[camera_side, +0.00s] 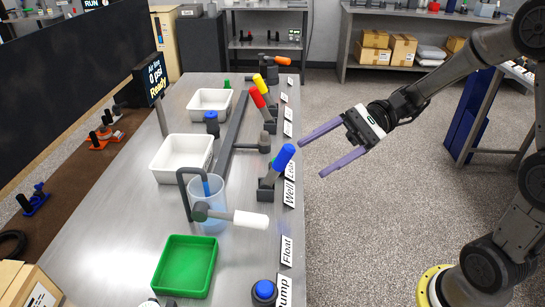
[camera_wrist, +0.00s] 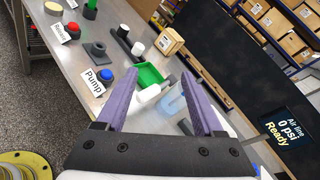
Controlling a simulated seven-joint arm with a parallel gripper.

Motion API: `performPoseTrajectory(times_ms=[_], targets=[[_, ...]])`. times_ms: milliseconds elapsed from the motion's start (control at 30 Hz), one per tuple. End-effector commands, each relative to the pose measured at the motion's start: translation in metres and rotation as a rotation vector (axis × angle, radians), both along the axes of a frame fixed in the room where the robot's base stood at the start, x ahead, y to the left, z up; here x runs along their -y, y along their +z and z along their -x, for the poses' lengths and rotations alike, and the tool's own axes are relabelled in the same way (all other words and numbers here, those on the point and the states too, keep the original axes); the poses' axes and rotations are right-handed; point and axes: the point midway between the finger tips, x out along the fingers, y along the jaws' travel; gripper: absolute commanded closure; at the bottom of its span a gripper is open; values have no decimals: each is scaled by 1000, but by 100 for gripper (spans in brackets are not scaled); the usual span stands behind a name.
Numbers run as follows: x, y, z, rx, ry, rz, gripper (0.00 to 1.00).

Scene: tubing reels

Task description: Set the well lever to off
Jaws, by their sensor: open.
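The Well lever (camera_side: 283,158) has a blue grip on a dark stem. It leans up and to the right from its dark base, beside the "Well" label (camera_side: 289,193) on the bench's right edge. No off mark can be read. My gripper (camera_side: 312,160) is to the right of the lever, beyond the bench edge, with its two purple fingers spread and pointing left. It looks apart from the lever, with nothing between the fingers. In the wrist view, the gripper (camera_wrist: 156,76) shows both fingers wide apart. I cannot make out the Well lever there.
A white-handled lever (camera_side: 250,220) by the Float label and a clear beaker (camera_side: 204,240) stand nearer the camera. Red (camera_side: 257,98) and yellow (camera_side: 259,82) levers stand farther back. A green tray (camera_side: 185,266) and a blue Pump button (camera_side: 264,291) are at the front.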

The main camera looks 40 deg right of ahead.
Motion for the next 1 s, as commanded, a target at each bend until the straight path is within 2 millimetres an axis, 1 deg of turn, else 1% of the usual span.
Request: performPoseTrajectory(times_ms=[33,67,100,167,200,267,333,400,467,567,667,767,1000], targets=[[18,-12,-21,-58,-78,-81,31],[29,-17,-32,-84,-121,-127,31],[43,-26,-45,-117,-180,-181,31],[65,-42,-60,-161,-259,-250,31],[78,-53,-67,-187,-305,-284,31],[95,-70,-73,-225,-362,-321,31],[109,-88,-75,-266,-402,-348,31],[118,-100,-73,-294,-429,-365,31],[124,-105,-73,-305,-445,-373,31],[125,-105,-74,-304,-454,-375,31],[116,-104,-79,-304,-449,-373,31],[102,-104,-88,-305,-448,-372,31],[63,-104,-115,-304,-446,-370,31]])
